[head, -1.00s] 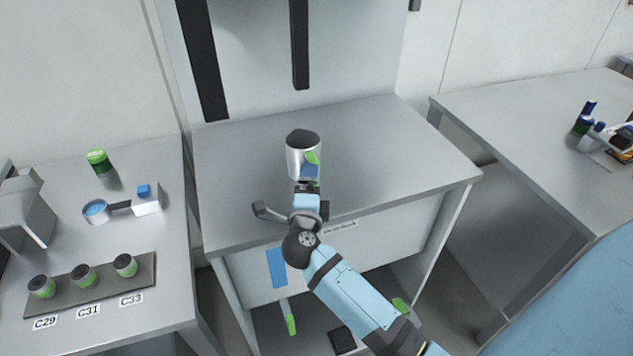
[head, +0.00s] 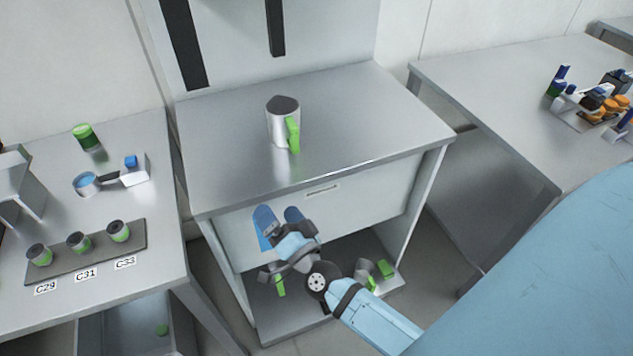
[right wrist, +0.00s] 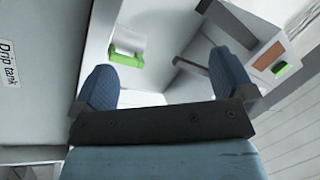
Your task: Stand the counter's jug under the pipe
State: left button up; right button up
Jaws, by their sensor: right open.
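The jug (head: 283,122) is a silver-white vessel with a dark mouth and a green handle facing front. It stands upright on the grey counter (head: 375,115). A dark vertical bar (head: 276,28), probably the pipe, hangs behind and above it in the head view; I cannot tell whether the jug is directly beneath. My right gripper (head: 279,216) is open and empty in front of the counter's front panel, lower than the jug and apart from it. Its two blue fingers also show in the right wrist view (right wrist: 168,82). My left gripper is not in view.
A lower shelf (head: 290,328) under the counter holds green-marked items (head: 386,268). The left table (head: 50,310) carries a rack of several cups and a green-lidded can (head: 85,137). The right table (head: 480,95) holds a cluttered tray. The counter around the jug is clear.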

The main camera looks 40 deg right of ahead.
jog(key=s+a+f+n+g+y, duration=0.2)
jog(key=s+f+n+g+y, duration=0.2)
jog(key=s+f+n+g, duration=0.8)
jog(key=s+r+t+p, duration=0.2)
jog(key=s+r+p, duration=0.2)
jog(key=p, duration=0.4)
jog(key=shift+s+d+r+n+t+h+p, duration=0.25)
jog(key=shift+d+r+n+t+h+p, duration=0.05)
jog(key=shift+d, duration=0.05)
jog(key=shift+w+a+r, duration=0.1)
jog(key=shift+r, duration=0.1)
jog(key=shift+f, duration=0.1)
dwell(0.4)
